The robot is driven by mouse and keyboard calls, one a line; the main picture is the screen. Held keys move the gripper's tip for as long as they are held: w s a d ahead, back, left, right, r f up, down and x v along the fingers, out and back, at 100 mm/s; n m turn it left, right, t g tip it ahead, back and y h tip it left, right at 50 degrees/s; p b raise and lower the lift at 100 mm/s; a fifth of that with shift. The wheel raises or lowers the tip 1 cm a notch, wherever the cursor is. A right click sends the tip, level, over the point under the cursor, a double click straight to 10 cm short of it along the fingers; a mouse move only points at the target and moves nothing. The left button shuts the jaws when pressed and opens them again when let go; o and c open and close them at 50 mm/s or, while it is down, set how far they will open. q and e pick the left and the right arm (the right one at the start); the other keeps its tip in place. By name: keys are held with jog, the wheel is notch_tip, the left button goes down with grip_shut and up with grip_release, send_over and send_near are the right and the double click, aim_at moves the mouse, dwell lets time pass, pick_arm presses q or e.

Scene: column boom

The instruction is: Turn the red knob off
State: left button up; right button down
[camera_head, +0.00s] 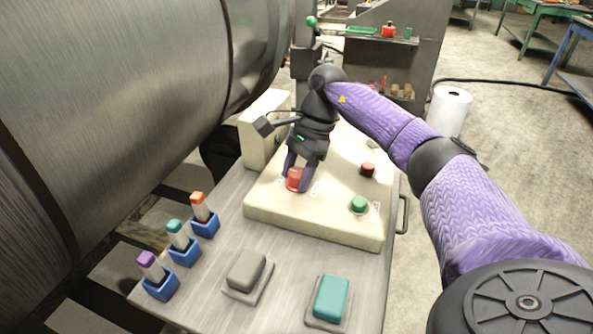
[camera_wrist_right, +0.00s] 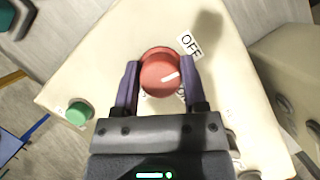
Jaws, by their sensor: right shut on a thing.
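The red knob (camera_head: 295,177) sits on the cream control panel (camera_head: 335,222) in the head view. My right gripper (camera_head: 296,182) reaches down to it from above, with one finger on each side. In the right wrist view the red knob (camera_wrist_right: 162,72) is between the two fingers of my right gripper (camera_wrist_right: 160,80), which is shut on it. The knob's white mark points to the right and slightly up, below the OFF label (camera_wrist_right: 191,43). Other lettering near the knob is partly hidden by the gripper. My left gripper is not in view.
A green button (camera_head: 358,204) and a dark red button (camera_head: 367,169) are on the same panel. Glue-like sticks in blue holders (camera_head: 183,251), a grey pad (camera_head: 247,272) and a teal pad (camera_head: 330,298) lie in front. A large metal cylinder (camera_head: 120,90) fills the left.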

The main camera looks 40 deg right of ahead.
jog(key=shift+n+g, duration=0.3)
jog(key=shift+n, duration=0.6)
jog(key=shift+c, duration=0.7)
grip_release()
